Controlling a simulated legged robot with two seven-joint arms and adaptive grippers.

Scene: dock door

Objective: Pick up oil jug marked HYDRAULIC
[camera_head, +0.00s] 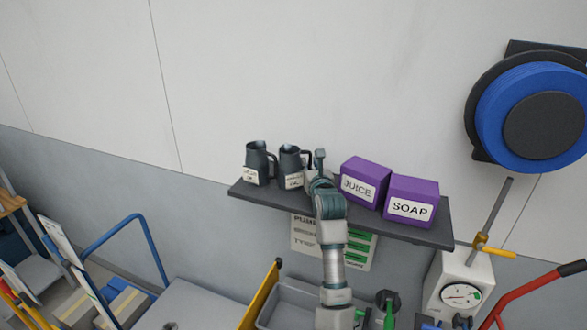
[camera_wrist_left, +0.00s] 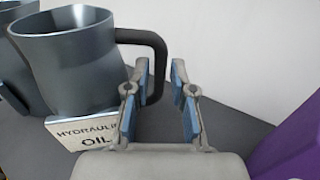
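The oil jug marked HYDRAULIC (camera_wrist_left: 70,62) is dark grey-blue metal with a white label and a black handle (camera_wrist_left: 157,62); it stands upright. In the head view I take it to be the right-hand jug (camera_head: 290,163) of two on the shelf, though its label is too small to read there. My left gripper (camera_head: 318,168) is just right of this jug, at its handle. My right gripper is not in view.
A second, similar jug (camera_head: 256,160) stands just left. Purple boxes marked JUICE (camera_head: 362,182) and SOAP (camera_head: 411,200) stand right of my gripper on the dark shelf (camera_head: 436,236). A blue hose reel (camera_head: 490,110) hangs on the wall. A grey bin (camera_head: 268,313) is below.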

